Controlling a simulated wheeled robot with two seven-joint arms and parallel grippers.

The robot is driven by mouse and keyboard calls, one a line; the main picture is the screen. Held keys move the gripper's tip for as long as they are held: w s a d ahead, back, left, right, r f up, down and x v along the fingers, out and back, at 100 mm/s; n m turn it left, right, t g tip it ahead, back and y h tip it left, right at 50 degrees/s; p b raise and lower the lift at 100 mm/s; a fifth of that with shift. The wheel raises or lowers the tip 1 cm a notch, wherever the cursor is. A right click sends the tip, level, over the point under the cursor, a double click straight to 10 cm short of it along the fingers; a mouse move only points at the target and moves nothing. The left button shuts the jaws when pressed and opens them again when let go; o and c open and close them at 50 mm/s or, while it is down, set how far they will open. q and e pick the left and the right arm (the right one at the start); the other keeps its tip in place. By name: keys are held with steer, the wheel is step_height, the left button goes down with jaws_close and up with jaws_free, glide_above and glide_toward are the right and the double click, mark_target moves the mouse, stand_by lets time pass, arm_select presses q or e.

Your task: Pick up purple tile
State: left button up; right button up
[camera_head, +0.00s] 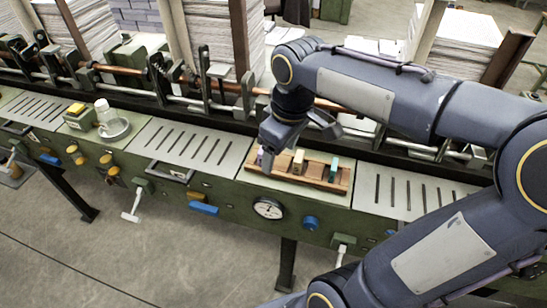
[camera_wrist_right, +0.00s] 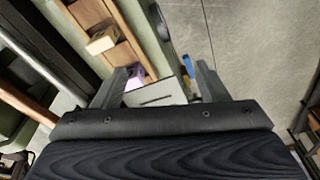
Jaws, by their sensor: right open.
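A wooden rack (camera_head: 315,186) on the green machine holds three tiles: a purple tile (camera_head: 260,155) at its left end, a cream tile (camera_head: 298,161) in the middle and a green tile (camera_head: 333,169) to the right. My right gripper (camera_head: 299,148) is open and empty above the rack's left part, partly covering it. In the right wrist view the purple tile (camera_wrist_right: 135,82) shows just inside the left finger, partly hidden by it. Whether the finger touches it I cannot tell. The cream tile (camera_wrist_right: 102,40) lies beyond, outside the jaws. My left gripper is not in view.
Slotted metal panels (camera_head: 188,146) flank the rack. A pressure gauge (camera_head: 268,208) and a blue knob (camera_head: 311,222) sit on the front below it. Rods and clamps (camera_head: 205,100) run behind, with paper stacks beyond.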

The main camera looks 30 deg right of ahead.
steer(key=w+f+n, duration=0.1)
steer(key=w, duration=0.2)
steer(key=w+d+n+g+h, duration=0.1)
steer(key=w, duration=0.3)
steer(key=w+d+f+n+g+b, duration=0.1)
steer(key=w, duration=0.2)
steer(key=shift+w+f+h, duration=0.2)
steer(key=shift+f+h, duration=0.1)
steer(key=shift+w+d+f+n+g, duration=0.15)
steer(key=shift+w+f+n+g, duration=0.05)
steer(key=shift+f+n+g, duration=0.1)
steer(key=shift+d+f, duration=0.1)
steer(key=shift+f, duration=0.2)
step_height(320, 180, down, 7)
steer(key=shift+r, duration=0.1)
steer(key=shift+c, duration=0.2)
steer(key=c, duration=1)
steer(key=shift+c, duration=0.2)
